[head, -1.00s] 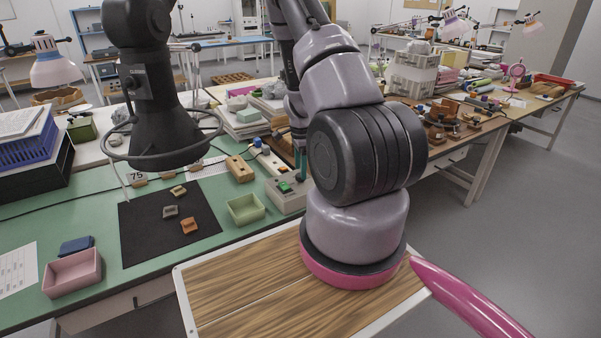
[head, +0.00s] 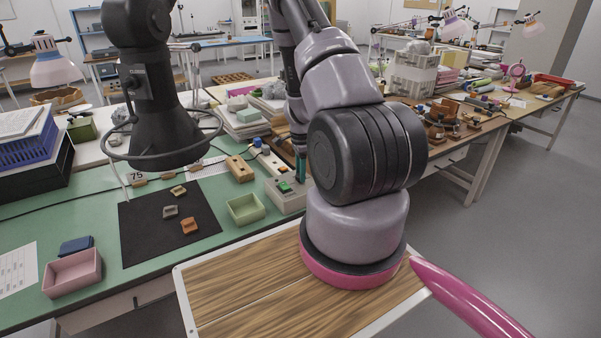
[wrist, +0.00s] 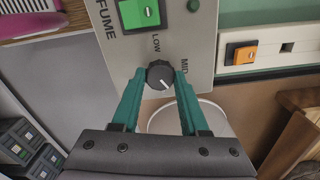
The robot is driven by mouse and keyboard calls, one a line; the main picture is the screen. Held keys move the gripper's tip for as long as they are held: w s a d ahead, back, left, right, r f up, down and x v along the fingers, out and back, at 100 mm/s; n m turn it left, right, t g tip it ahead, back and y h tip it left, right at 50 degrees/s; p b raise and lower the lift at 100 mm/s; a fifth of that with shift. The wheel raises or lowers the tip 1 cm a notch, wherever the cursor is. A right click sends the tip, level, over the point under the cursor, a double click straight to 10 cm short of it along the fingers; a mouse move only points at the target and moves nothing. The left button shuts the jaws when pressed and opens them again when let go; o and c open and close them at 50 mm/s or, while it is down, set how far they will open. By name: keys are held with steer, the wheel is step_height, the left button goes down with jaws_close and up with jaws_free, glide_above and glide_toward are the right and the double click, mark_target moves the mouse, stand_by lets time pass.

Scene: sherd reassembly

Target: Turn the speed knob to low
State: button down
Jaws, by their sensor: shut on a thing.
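The grey control box (head: 287,196) stands on the green bench in the head view. In the wrist view its panel (wrist: 203,42) carries the word FUME, a green switch (wrist: 139,13) and the labels LOW (wrist: 156,43) and MID (wrist: 185,67). The dark round speed knob (wrist: 160,75) has a pale pointer mark that seems to slant to the lower right, away from LOW. My gripper (wrist: 160,77) is shut on the knob, one teal finger on each side. In the head view my gripper (head: 301,168) is at the box's far right, and the knob is hidden.
A white power strip with an orange switch (wrist: 240,54) lies beside the box. A pale green tray (head: 246,209), a wooden block (head: 240,169) and a black mat (head: 140,233) with small sherds are to the left.

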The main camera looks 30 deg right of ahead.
steer(key=n, duration=1.7)
steer(key=shift+n, duration=0.3)
steer(key=n, duration=1.1)
steer(key=shift+n, duration=0.4)
